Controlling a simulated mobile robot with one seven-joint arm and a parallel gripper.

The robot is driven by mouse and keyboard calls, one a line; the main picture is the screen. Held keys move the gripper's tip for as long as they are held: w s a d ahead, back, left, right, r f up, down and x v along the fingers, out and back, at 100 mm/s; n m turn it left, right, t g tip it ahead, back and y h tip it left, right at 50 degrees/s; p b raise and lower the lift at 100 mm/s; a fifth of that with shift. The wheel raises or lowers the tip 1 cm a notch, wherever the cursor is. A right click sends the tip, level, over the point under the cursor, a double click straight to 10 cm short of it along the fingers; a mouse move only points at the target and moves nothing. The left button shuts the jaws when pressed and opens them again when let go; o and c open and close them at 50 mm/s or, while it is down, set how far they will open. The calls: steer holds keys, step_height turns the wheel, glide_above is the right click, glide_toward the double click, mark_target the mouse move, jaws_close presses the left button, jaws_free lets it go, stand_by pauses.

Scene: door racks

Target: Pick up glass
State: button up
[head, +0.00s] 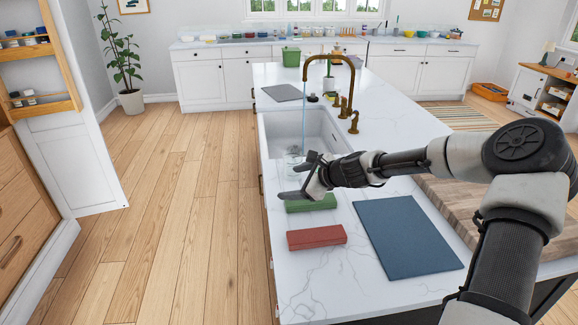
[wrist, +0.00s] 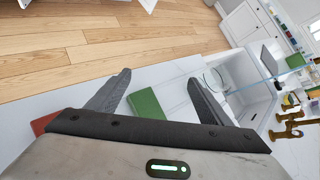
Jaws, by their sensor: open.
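A clear glass (head: 293,159) appears at the near left end of the white sink (head: 276,130), under a thin blue water stream. It is faint, and the gripper partly overlaps it in the head view. In the wrist view a see-through rounded shape, likely the glass (wrist: 214,79), shows just beyond the right finger. My gripper (head: 297,176) is open above the counter edge by the sink's near end. Its two dark fingers spread apart in the wrist view (wrist: 159,78), with nothing between the tips. I cannot tell whether a finger touches the glass.
A green block (head: 312,203), a red block (head: 317,237) and a blue mat (head: 405,237) lie on the near counter. A brass faucet (head: 352,85) arches over the sink. Open wooden floor (head: 190,190) lies left of the island.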

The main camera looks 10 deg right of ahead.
mark_target(293, 165)
steer(key=w+d+m+t, duration=0.1)
steer(key=d+m, duration=0.1)
steer(key=d, duration=0.1)
steer(key=w+d+m+t, duration=0.1)
steer(key=w+d+m, duration=0.1)
steer(key=d+m, duration=0.1)
steer(key=w+d+m+t, duration=0.1)
steer(key=d+m, duration=0.1)
steer(key=d, duration=0.1)
steer(key=shift+w+d+r+m, duration=0.15)
steer(key=shift+w+m, duration=0.15)
steer(key=shift+w, duration=0.05)
steer(key=x, duration=1.1)
steer(key=shift+w+p, duration=0.3)
steer(key=shift+w, duration=0.05)
steer(key=shift+d+f+p+x, duration=0.1)
steer(key=shift+d+x, duration=0.05)
steer(key=shift+x, duration=0.8)
steer(key=shift+d+f+p+x, duration=0.1)
steer(key=shift+d+f+x, duration=0.05)
steer(key=shift+x, duration=0.75)
steer(key=shift+d+f+p+x, duration=0.1)
steer(key=shift+d+x, duration=0.05)
steer(key=shift+x, duration=0.8)
steer(key=shift+w+r, duration=0.1)
steer(key=c, duration=1.2)
